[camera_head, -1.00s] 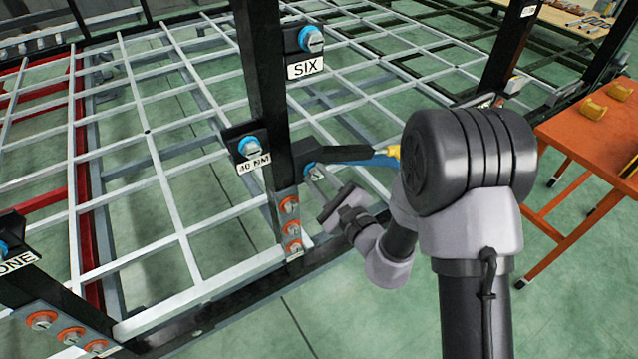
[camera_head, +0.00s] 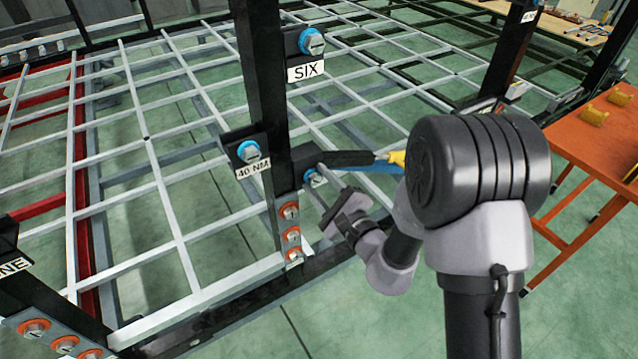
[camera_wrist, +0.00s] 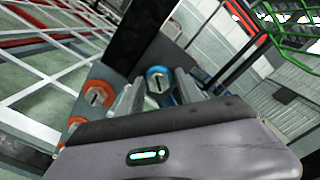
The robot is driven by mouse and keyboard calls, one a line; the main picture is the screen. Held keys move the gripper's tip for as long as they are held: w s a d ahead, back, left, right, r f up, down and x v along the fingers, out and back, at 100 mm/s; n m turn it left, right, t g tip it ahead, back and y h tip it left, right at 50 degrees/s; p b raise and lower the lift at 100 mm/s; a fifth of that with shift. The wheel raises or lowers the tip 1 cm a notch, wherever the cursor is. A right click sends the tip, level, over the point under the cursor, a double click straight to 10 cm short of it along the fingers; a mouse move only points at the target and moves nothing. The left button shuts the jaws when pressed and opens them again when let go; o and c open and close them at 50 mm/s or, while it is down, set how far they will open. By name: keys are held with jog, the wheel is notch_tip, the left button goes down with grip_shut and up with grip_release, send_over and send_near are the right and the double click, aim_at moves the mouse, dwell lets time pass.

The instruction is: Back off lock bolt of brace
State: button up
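A blue-ringed bolt (camera_head: 313,177) sits on the dark post (camera_head: 262,80), at the foot of a lever-like piece with a black sleeve (camera_head: 350,158) and a blue and yellow part, perhaps the brace. My gripper (camera_head: 326,192) is just right of this bolt, pointing at it. In the wrist view the blue-ringed bolt (camera_wrist: 158,79), its head slotted, shows between the two spread fingers of my gripper (camera_wrist: 156,97). The fingers look apart on either side of it; whether they touch it I cannot tell.
Orange-ringed bolts (camera_head: 292,234) line the post just below. Blue-ringed bolts sit by the "40 NM" label (camera_head: 254,168) and the "SIX" label (camera_head: 306,71). A light grid frame (camera_head: 150,135) spreads left. An orange table (camera_head: 590,135) stands at right.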

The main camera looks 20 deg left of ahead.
jog(key=shift+s+f, duration=0.1)
jog(key=p+v, duration=0.8)
jog(key=v, duration=0.9)
jog(key=shift+d+p, duration=0.2)
jog(key=shift+p, duration=0.1)
jog(key=shift+s, duration=0.1)
